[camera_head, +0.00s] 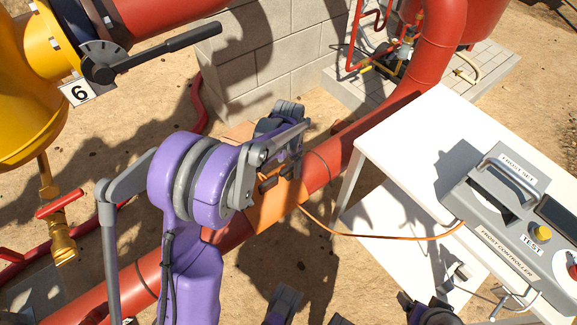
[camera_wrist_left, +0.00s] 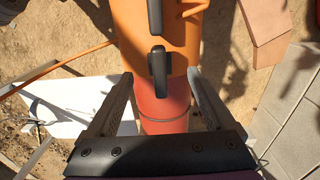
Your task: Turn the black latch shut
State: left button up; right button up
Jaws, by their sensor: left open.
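An orange jacket (camera_head: 277,207) is wrapped round a red pipe (camera_head: 325,165); it also shows in the left wrist view (camera_wrist_left: 185,42). Two black latches show on it: one upper latch (camera_wrist_left: 155,14) and one lower latch (camera_wrist_left: 159,72), both lengthwise along the pipe in the left wrist view. My left gripper (camera_head: 284,142) is over the jacket, its jaws open and empty. In the left wrist view its fingers (camera_wrist_left: 158,82) lie either side of the lower latch. I cannot tell whether they touch anything. Dark parts at the bottom edge of the head view may be my right gripper.
A white table (camera_head: 400,142) at right holds the grey frost controller (camera_head: 510,213), joined to the jacket by an orange cable (camera_head: 400,237). A yellow valve body with a black lever (camera_head: 160,52) is at upper left. A block wall (camera_head: 280,50) stands behind.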

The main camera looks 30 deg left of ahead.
aim_at(288, 167)
pick_arm(q)
notch_tip(288, 167, up, 6)
jog(key=p, duration=0.3)
jog(key=shift+f, duration=0.2)
notch_tip(288, 167, up, 11)
jog(key=p, duration=0.1)
jog(key=shift+p, duration=0.35)
